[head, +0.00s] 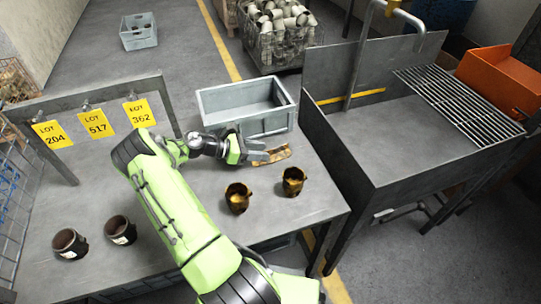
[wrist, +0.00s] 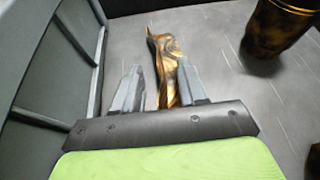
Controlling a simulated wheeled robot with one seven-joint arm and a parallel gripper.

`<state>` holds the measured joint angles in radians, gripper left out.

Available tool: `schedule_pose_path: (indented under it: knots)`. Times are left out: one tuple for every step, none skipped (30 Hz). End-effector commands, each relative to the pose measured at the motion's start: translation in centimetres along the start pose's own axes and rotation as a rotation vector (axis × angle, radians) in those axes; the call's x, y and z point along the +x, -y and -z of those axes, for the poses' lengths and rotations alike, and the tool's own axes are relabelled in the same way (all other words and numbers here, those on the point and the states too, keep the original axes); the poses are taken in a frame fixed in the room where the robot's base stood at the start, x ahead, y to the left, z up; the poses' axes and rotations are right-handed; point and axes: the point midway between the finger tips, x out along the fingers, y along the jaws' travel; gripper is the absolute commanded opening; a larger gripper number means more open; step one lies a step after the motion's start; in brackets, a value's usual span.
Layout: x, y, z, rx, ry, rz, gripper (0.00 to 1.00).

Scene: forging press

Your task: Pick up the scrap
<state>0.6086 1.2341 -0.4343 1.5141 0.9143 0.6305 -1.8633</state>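The scrap (head: 272,154) is a thin, crumpled brown and gold piece lying on the grey table, in front of the grey bin. In the wrist view the scrap (wrist: 168,70) runs lengthwise between the fingers, closer to the right one, and sticks out beyond the tips. My gripper (head: 262,153) is low at the table, with its fingers around the near end of the scrap. In the wrist view my gripper (wrist: 160,84) is open, with a clear gap between the left finger and the scrap. Contact with the right finger is unclear.
A grey open bin (head: 245,106) stands just behind the scrap. Two dark cups (head: 70,244) (head: 120,230) are at the left front. Yellow lot tags (head: 95,123) hang on a rail. A sink bench (head: 400,140) is right.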

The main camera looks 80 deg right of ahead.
Motion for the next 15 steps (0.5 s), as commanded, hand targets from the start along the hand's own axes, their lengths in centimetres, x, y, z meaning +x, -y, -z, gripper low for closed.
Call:
schedule_pose_path:
  knots:
    - [-0.02, 0.0, -0.02, 0.0, 0.0, 0.0, 0.34]
    - [-0.02, 0.0, -0.02, 0.0, 0.0, 0.0, 0.3]
    - [-0.03, 0.0, -0.02, 0.0, 0.0, 0.0, 0.24]
    - [-0.03, 0.0, -0.02, 0.0, 0.0, 0.0, 0.19]
    - [-0.03, 0.0, -0.02, 0.0, 0.0, 0.0, 0.14]
    - [-0.03, 0.01, -0.02, 0.0, 0.0, 0.0, 0.08]
    - [-0.03, 0.01, -0.01, 0.0, 0.0, 0.0, 0.04]
    - [-0.03, 0.01, -0.01, 0.0, 0.0, 0.0, 0.0]
    - [-0.04, 0.01, -0.01, 0.0, 0.0, 0.0, 0.0]
    - [-0.04, 0.01, -0.01, 0.0, 0.0, 0.0, 0.0]
    - [-0.04, 0.01, -0.01, 0.0, 0.0, 0.0, 0.0]
    - [-0.04, 0.01, -0.03, 0.001, 0.0, 0.0, 0.0]
    - [-0.04, 0.01, -0.03, 0.001, 0.0, 0.0, 0.0]
    - [-0.04, 0.0, -0.03, 0.001, 0.0, 0.0, 0.0]
    - [-0.04, 0.0, -0.02, 0.001, 0.0, 0.0, 0.0]
